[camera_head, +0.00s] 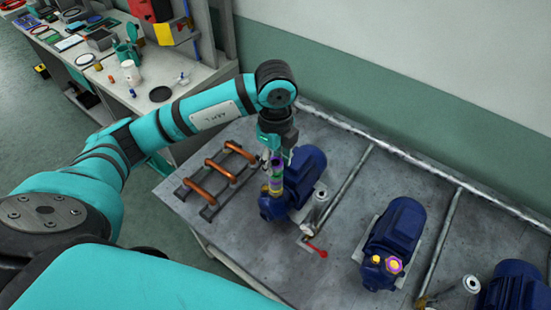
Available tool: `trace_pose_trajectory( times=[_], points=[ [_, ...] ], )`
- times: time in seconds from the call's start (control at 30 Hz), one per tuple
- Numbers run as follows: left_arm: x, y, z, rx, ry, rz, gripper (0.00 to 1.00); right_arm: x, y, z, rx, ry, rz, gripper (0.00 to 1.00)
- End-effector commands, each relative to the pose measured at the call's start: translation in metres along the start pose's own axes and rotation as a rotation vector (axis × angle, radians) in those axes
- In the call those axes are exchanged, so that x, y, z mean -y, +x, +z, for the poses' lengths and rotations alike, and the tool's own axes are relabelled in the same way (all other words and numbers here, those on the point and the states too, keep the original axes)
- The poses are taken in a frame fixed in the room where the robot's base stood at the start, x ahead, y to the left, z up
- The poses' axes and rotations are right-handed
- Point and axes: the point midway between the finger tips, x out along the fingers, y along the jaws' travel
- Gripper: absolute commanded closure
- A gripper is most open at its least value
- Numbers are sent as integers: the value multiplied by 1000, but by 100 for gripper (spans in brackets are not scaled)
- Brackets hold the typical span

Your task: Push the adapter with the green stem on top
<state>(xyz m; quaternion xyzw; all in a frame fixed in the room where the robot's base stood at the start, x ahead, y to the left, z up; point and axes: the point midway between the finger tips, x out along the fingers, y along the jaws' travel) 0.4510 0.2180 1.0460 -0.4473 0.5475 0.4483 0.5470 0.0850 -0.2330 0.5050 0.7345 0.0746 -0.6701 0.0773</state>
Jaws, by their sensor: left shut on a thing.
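At this size I cannot tell whether the adapter is fully seated there. A second blue pump (397,232) stands to the right with yellow and purple fittings (394,265) on its front end. My right gripper is not in view.
A rack with several copper-coloured pipes (218,172) lies left of the nearest pump. A valve with a red handle (318,249) and grey pipes (345,172) stand between the pumps. Another blue pump (515,290) is at the right edge. A cluttered workbench (190,75) is behind left.

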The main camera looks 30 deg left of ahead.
Motion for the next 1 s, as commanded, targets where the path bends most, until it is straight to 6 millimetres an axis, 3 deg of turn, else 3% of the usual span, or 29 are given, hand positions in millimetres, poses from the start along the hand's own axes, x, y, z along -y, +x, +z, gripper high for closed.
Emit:
trace_pose_trajectory(
  times=[1.0],
  points=[
    [0,11,0,0,0,0,93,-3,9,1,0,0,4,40]
  ],
)
